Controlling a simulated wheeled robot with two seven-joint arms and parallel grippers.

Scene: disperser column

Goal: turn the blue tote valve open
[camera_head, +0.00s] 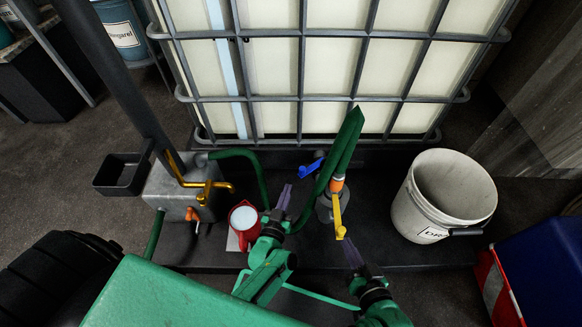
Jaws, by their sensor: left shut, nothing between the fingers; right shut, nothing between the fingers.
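The blue valve handle (309,168) sits low at the front of the caged white tote (330,60), just left of a thick green hose (346,140). A yellow handle (338,215) points down toward the front, below an orange fitting (336,184). My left gripper (286,190) is shut and empty, a little below and left of the blue handle, apart from it in the picture. My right gripper (347,243) is shut and empty, with its tips close to the lower end of the yellow handle; I cannot tell whether they touch.
A red mug (243,216) with pale contents stands left of my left gripper. A grey box (170,188) with a brass pipe (207,186) and orange tap (195,214) is further left. A white bucket (412,205) stands right; a blue bin (545,265) is at lower right.

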